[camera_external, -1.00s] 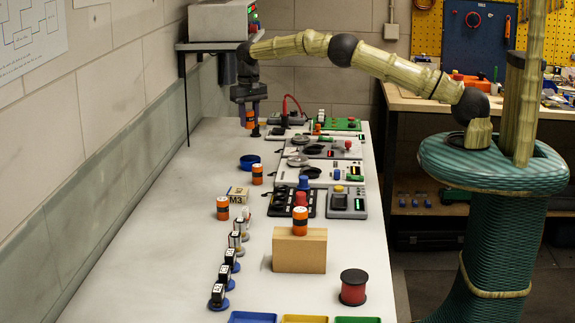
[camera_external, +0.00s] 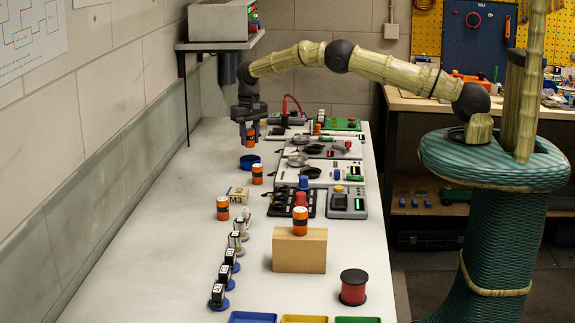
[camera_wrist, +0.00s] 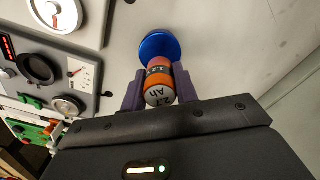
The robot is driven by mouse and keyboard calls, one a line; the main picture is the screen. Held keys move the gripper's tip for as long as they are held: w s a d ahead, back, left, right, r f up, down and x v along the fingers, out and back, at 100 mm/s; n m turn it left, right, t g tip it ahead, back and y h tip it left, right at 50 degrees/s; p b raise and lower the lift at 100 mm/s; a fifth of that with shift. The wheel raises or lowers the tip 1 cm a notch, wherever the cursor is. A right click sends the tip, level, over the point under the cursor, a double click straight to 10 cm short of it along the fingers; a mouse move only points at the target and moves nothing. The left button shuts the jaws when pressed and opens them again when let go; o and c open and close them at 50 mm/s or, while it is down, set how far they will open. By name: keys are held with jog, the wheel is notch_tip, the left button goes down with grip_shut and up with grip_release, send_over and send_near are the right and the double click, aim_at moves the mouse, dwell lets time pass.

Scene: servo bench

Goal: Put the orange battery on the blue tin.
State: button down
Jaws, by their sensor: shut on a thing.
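My gripper (camera_external: 249,132) is shut on an orange battery (camera_external: 250,141), which hangs upright between the purple fingers. In the wrist view, the same battery (camera_wrist: 159,88) sits between the fingertips. The round, low blue tin (camera_external: 250,161) stands on the bench, just nearer the external camera than the held battery. The blue tin also shows in the wrist view (camera_wrist: 160,44), beyond the battery and partly hidden by it. The battery appears to be above the bench and apart from the tin; the exact gap is hard to tell.
Other orange batteries stand near the tin (camera_external: 257,175), by the M3 box (camera_external: 239,193) and on a wooden block (camera_external: 300,254). Instrument panels (camera_external: 312,172) line the right side. A shelf with a grey device (camera_external: 220,22) is at the back left. The left bench strip is clear.

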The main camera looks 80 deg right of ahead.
aim_at(250, 147)
jog(key=shift+f+p, duration=0.55)
jog(key=shift+f, duration=1.3)
jog(key=shift+f, duration=0.15)
jog(key=c, duration=1.1)
grip_release()
